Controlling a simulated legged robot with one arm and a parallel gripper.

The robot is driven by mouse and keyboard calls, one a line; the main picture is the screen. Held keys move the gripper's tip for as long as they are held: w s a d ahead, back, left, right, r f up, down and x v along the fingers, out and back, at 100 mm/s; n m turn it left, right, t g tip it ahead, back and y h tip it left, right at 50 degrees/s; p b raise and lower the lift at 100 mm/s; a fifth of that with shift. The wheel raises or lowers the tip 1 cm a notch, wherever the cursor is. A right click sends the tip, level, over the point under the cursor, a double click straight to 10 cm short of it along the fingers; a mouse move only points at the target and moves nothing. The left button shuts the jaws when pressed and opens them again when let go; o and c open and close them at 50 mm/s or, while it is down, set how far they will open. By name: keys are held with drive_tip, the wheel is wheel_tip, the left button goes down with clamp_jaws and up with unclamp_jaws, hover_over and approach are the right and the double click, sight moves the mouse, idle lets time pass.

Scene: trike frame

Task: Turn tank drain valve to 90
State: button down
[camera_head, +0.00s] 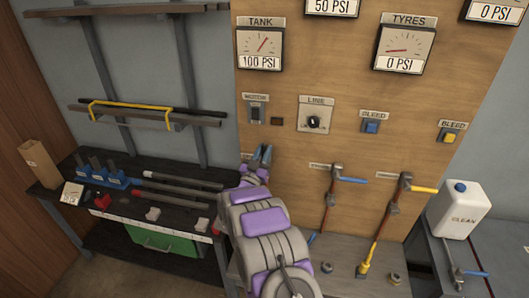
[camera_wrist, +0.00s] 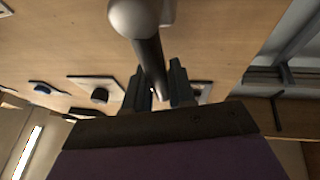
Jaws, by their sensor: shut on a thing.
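The tank drain valve shows in the wrist view as a pale rounded metal body with a dark lever (camera_wrist: 149,58) running down from it. My gripper (camera_wrist: 156,80) has its two dark fingers on either side of this lever and is shut on it. In the head view my gripper (camera_head: 262,158) is at the wooden board, below the motor switch. There my gripper and arm hide most or all of the valve, so I cannot read its angle.
The tank gauge (camera_head: 260,49) reads 100 PSI and the tyres gauge (camera_head: 403,49) 0 PSI. A line knob (camera_head: 314,122) and a blue bleed button (camera_head: 371,127) are above right. A blue-handled valve (camera_head: 350,180) and a yellow-handled valve (camera_head: 422,189) stand right of my arm. A cluttered shelf (camera_head: 130,190) is left.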

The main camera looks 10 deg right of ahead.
drive_tip(key=shift+a, duration=0.1)
drive_tip(key=c, duration=1)
unclamp_jaws()
drive_tip(key=shift+a, duration=0.15)
drive_tip(key=shift+c, duration=0.2)
drive_tip(key=b+v, duration=0.2)
drive_tip(key=v, duration=1.5)
drive_tip(key=shift+s+a, duration=0.15)
drive_tip(key=shift+f, duration=0.1)
